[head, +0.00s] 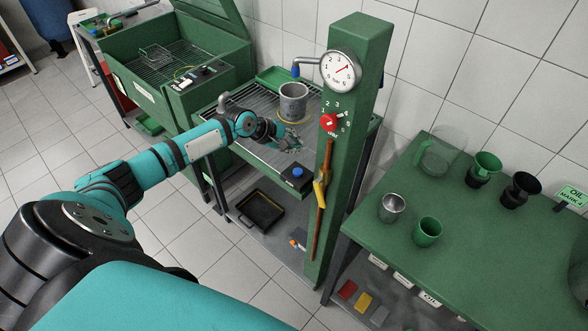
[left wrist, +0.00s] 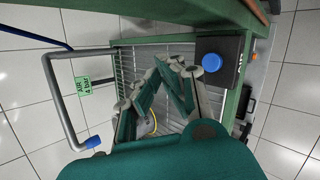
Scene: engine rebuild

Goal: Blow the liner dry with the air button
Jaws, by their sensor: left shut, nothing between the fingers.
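The grey metal liner (head: 293,102) stands upright on the slatted bench (head: 262,151), with a thin yellow ring around its foot. The air pipe's blue nozzle (head: 296,70) is above it. The blue air button (head: 297,172) sits on a black box at the bench's front edge; it also shows in the left wrist view (left wrist: 212,62). My left gripper (head: 292,145) is shut and empty above the slats, between liner and button and apart from the button. In the left wrist view its fingertips (left wrist: 180,70) point left of the button, and the liner is mostly hidden. My right gripper is not in view.
A green post with a pressure gauge (head: 341,71) and red dial (head: 331,122) rises right of the button. A green washing cabinet (head: 180,80) stands left. The green table (head: 480,245) at right bears several cups and funnels. A black tray (head: 260,210) lies below the bench.

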